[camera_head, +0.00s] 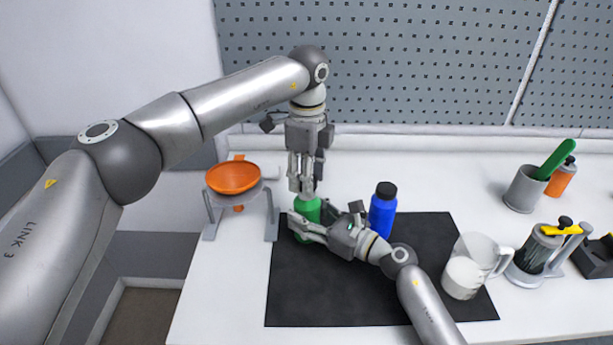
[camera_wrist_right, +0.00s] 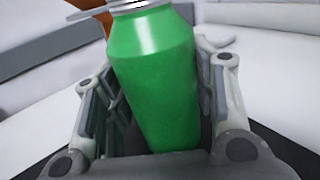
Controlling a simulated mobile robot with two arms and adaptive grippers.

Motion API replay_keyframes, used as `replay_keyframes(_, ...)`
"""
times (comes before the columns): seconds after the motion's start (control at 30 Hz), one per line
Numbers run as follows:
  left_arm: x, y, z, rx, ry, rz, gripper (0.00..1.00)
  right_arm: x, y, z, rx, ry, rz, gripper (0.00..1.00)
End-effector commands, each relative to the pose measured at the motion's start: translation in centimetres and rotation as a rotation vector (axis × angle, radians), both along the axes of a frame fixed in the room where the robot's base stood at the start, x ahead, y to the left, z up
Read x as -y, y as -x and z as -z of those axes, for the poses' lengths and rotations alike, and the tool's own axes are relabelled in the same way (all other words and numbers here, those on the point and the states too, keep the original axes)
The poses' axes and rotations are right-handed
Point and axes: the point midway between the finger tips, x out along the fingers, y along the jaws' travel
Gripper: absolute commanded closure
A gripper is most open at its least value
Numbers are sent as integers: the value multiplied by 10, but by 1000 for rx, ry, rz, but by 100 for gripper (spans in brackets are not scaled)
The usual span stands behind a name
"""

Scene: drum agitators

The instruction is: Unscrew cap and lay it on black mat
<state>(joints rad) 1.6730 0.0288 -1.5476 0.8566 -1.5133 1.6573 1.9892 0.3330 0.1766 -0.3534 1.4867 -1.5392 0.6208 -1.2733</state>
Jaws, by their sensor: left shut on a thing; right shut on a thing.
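A green bottle (camera_head: 310,209) stands at the upper left part of the black mat (camera_head: 320,298). It also fills the middle of the right wrist view (camera_wrist_right: 158,85), slightly tilted in the picture, with its top cut off. My left gripper (camera_head: 303,189) points down from above and is shut at the bottle's top. The cap is hidden between its fingers. My right gripper (camera_head: 304,227) comes in low from the right and is shut around the green bottle's body. A blue bottle (camera_head: 381,218) with a black cap (camera_head: 386,189) stands upright at the mat's back edge.
The mat's front left is bare.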

Motion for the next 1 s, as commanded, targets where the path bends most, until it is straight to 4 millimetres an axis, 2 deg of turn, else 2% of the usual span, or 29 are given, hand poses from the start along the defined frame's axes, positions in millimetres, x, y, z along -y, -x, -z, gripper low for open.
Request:
replay_keyframes(0.23, 0, 0, -4, 1, 0, 1, 89, 0, 0, 0, 1, -1, 0, 100)
replay_keyframes(0.53, 0, 0, -38, 0, 0, 1, 89, 0, 0, 0, 1, -1, 0, 100)
replay_keyframes(0.77, 0, 0, -40, -1, 0, 1, 89, 0, 0, -1, 1, -1, 0, 100)
replay_keyframes(0.8, 0, 0, -40, -1, 0, 1, 89, 0, 0, -1, 1, -1, 0, 43)
replay_keyframes(0.97, 0, 0, -39, -1, 0, 1, 89, 0, 0, -1, 1, -1, 0, 23)
replay_keyframes(1.0, 0, 0, -39, -1, 0, 1, 89, 0, 0, -1, 1, -1, 0, 23)
